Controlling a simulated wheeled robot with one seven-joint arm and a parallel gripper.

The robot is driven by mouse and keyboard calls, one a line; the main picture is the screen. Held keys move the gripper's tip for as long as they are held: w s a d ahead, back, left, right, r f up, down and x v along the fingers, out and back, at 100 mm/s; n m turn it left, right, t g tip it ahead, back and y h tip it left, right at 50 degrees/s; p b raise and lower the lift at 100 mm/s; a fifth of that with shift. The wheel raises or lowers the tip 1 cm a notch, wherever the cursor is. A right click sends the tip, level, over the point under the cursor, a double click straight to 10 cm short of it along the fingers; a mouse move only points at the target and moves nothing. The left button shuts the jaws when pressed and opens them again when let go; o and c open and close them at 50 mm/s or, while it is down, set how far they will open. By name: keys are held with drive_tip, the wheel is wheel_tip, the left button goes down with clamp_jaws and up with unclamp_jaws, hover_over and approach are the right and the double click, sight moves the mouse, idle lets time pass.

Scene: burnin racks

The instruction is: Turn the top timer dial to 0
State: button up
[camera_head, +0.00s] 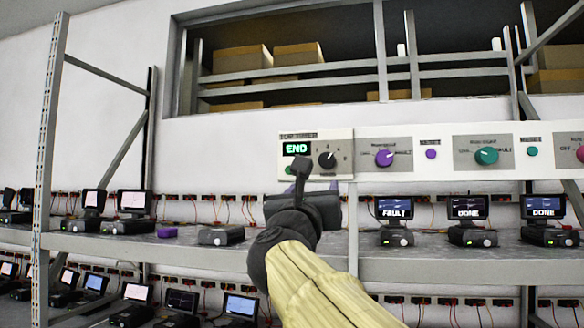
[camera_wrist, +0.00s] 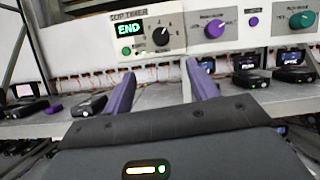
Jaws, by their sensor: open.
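The top timer panel (camera_head: 316,154) is a white box on the rack's upper rail, with a green END display (camera_head: 297,149) and a black dial (camera_head: 327,160). In the wrist view the dial (camera_wrist: 161,36) shows a white pointer mark and numbers around it, with the END display (camera_wrist: 131,28) to its left. My gripper (camera_wrist: 160,80) is open, its two purple fingers apart and empty. It is below and in front of the panel, not touching the dial. In the head view my arm and wrist hide most of the gripper.
Right of the timer are panels with a purple knob (camera_head: 384,158) and a teal knob (camera_head: 486,156). Devices with screens reading FAULT (camera_head: 394,208) and DONE (camera_head: 468,207) stand on the shelf below. A rack post (camera_head: 353,230) stands just right of my arm.

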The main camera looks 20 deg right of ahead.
drive_tip(key=shift+s+r, duration=0.1)
drive_tip(key=p, duration=0.9)
approach(326, 162)
drive_tip(key=x, duration=0.8)
drive_tip(key=shift+r, duration=0.15)
drive_tip(key=shift+w+d+r, duration=0.15)
drive_tip(key=shift+w+d, duration=0.25)
drive_tip(key=shift+w, duration=0.1)
drive_tip(key=c, duration=1)
